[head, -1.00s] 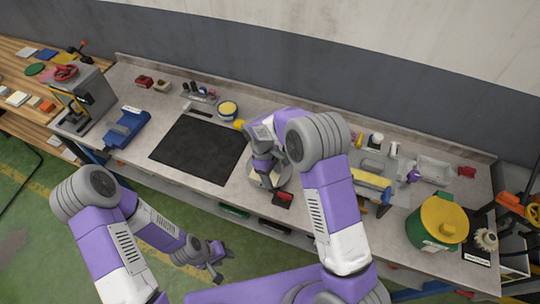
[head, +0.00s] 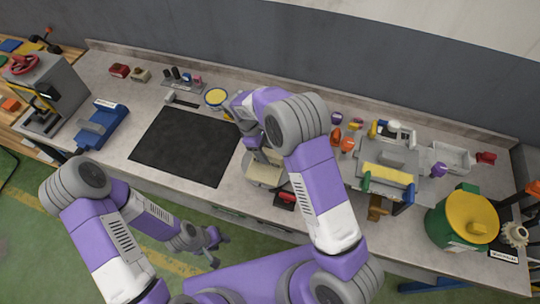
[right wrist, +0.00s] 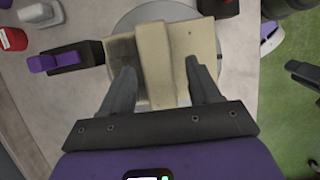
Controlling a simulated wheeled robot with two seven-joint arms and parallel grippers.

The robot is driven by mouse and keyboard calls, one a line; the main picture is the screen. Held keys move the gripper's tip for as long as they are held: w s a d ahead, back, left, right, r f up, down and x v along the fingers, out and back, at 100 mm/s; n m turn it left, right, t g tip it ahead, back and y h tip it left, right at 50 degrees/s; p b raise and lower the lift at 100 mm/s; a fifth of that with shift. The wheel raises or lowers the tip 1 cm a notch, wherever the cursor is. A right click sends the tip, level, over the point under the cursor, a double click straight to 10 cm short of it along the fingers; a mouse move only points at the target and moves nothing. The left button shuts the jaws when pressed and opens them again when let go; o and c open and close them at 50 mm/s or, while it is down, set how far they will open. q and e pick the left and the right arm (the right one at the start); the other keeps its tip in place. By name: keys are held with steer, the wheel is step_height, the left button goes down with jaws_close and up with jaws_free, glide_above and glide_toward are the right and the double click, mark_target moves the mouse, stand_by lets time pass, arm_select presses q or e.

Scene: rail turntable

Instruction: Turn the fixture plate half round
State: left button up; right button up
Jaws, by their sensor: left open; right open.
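The fixture plate (head: 262,174) is a beige plate on a round grey turntable at the front middle of the bench, partly hidden by my right arm. In the right wrist view the plate (right wrist: 205,40) carries a raised beige bar (right wrist: 181,75) across its middle, with the turntable's grey disc (right wrist: 150,14) around it. My right gripper (right wrist: 160,68) is open over the plate, one finger on each side of the bar; I cannot tell whether they touch it. My left gripper (head: 216,250) is open and empty, low in front of the bench.
A purple-handled black block (right wrist: 68,58) stands beside the plate, and a red-topped block (head: 286,197) on its other side. A black mat (head: 187,146) lies left. A yellow-topped fixture (head: 387,175) and a green bin with yellow lid (head: 468,219) stand right.

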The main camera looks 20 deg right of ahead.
steer(key=x, duration=0.3)
steer(key=shift+w+d+f, duration=0.1)
steer(key=shift+d+f, duration=0.05)
steer(key=shift+f, duration=0.35)
jaws_close()
